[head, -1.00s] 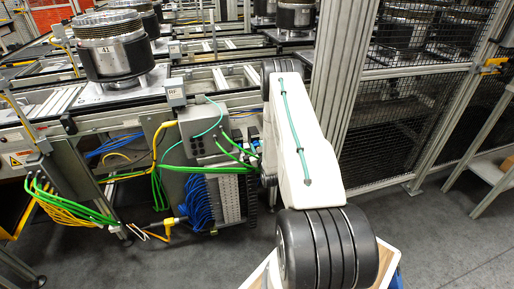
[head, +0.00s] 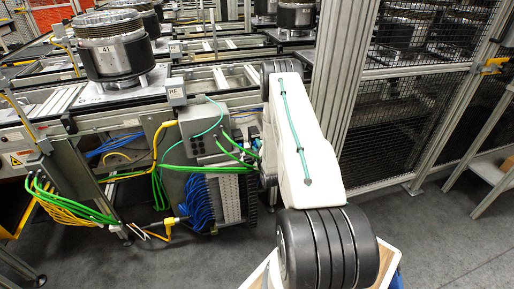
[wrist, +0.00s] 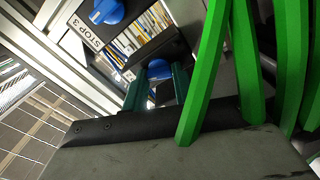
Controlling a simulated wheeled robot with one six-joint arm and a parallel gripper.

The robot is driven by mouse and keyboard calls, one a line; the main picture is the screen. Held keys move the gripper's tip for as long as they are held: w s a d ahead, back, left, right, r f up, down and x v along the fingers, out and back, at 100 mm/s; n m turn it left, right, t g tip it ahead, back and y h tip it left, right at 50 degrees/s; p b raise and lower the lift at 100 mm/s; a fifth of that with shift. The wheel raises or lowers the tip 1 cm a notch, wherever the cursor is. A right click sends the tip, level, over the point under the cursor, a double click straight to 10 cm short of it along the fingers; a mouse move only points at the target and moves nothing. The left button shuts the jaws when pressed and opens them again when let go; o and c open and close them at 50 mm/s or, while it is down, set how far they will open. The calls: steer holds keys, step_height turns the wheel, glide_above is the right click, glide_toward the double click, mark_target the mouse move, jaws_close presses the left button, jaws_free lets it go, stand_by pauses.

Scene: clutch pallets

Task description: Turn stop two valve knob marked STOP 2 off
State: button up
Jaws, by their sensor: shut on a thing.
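In the wrist view, two dark green fingers of my gripper (wrist: 157,88) are shut on a blue valve knob (wrist: 158,68). No label can be read beside this knob, so the frame does not confirm that it is STOP 2. Another blue knob (wrist: 107,10) sits higher up near a white label (wrist: 85,32) that reads STOP 3. In the head view my white arm covers the place where my gripper works, and no knob can be made out.
Thick green cables (wrist: 215,60) hang close along the right of my gripper. In the head view a grey control box (head: 203,130) with green and blue cables stands under the conveyor, left of my arm. A mesh fence (head: 400,115) stands on the right. Grey floor (head: 215,262) is open in front.

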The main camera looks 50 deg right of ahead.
steer(key=shift+w+a+n, duration=0.1)
steer(key=shift+a+n, duration=0.05)
steer(key=shift+n, duration=2.15)
steer(key=shift+o, duration=0.2)
steer(key=o, duration=1)
steer(key=shift+c, duration=0.2)
steer(key=shift+s+a+f, duration=0.1)
steer(key=shift+s, duration=0.25)
steer(key=v, duration=0.7)
